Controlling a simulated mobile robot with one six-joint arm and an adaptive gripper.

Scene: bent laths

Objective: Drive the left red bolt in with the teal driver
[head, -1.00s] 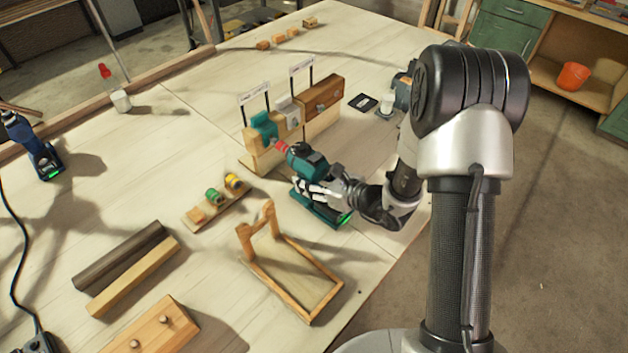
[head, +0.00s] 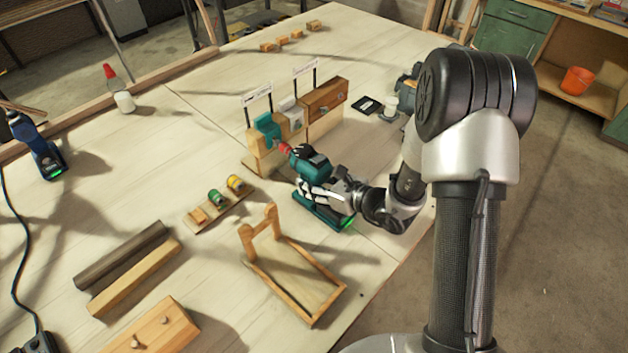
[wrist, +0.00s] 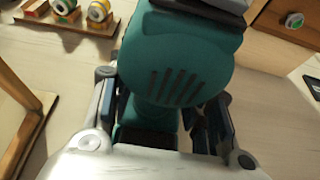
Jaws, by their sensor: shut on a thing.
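My gripper (head: 322,190) is shut on the teal driver (head: 312,164), around its handle. In the wrist view the back of the teal driver (wrist: 175,65), with its vent slots, fills the middle between my fingers. The driver's red nose (head: 285,148) points left and up at the teal block (head: 267,128) on the wooden stand (head: 262,158). The left red bolt cannot be told apart from the red nose at this size. I cannot tell whether the tip touches the block. A label on posts (head: 257,93) stands above the teal block.
A grey block (head: 293,115) and a brown block (head: 325,98) stand right of the teal one. A rack with green and yellow spools (head: 218,196) and a wooden frame (head: 300,310) lie nearer. A blue driver (head: 36,150) stands far left. Free table lies behind.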

